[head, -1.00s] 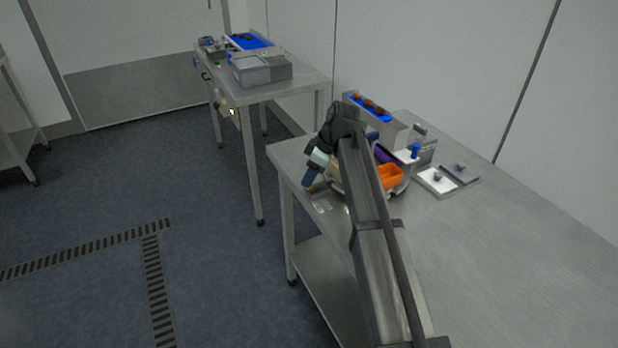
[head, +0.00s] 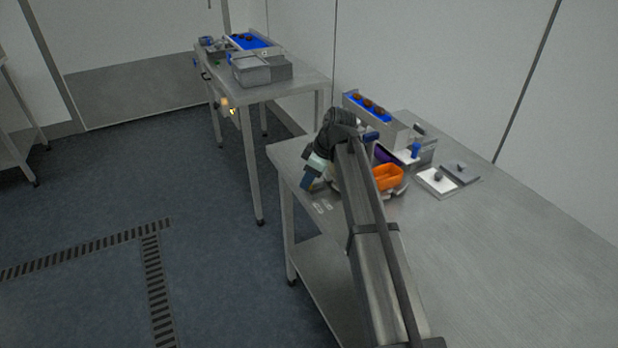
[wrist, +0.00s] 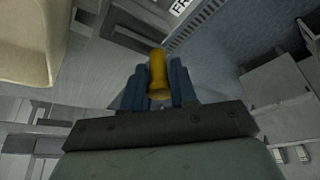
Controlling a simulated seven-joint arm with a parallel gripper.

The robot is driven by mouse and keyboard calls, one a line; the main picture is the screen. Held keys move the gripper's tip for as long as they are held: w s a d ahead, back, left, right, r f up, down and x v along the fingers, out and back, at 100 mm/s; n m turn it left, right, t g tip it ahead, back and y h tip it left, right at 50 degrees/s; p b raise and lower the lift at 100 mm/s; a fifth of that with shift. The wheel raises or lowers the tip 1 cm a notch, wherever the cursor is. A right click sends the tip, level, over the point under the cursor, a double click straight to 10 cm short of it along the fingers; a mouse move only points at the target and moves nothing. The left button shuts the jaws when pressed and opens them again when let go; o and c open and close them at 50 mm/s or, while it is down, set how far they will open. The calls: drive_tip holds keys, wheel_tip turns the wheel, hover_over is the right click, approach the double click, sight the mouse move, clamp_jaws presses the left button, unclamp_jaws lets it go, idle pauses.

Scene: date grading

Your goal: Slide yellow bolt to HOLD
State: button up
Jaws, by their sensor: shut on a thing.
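In the wrist view, the yellow bolt (wrist: 158,72) stands between the two blue fingers of my gripper (wrist: 158,88). The fingers are shut on it, one on each side. A sign with dark letters (wrist: 181,5), only partly in view, shows at the top edge; I cannot read a whole word. In the head view, my gripper (head: 309,182) is at the left front edge of the near table (head: 480,250). The bolt cannot be made out there, as my arm and gripper cover that spot.
An orange bin (head: 388,178) and a purple bin (head: 386,156) sit right of my gripper. Behind them is a blue belt with several dates (head: 367,107). A white plate and a grey plate (head: 462,172) lie farther right. The near table's right part is clear.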

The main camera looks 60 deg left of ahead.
sight(321, 184)
drive_tip(key=shift+w+d, duration=0.1)
clamp_jaws()
drive_tip(key=shift+w, duration=1.7)
drive_tip(key=o, duration=0.8)
unclamp_jaws()
drive_tip(key=shift+r, duration=0.2)
drive_tip(key=v, duration=1.3)
drive_tip(key=shift+r, duration=0.15)
drive_tip(key=shift+w+d, duration=0.15)
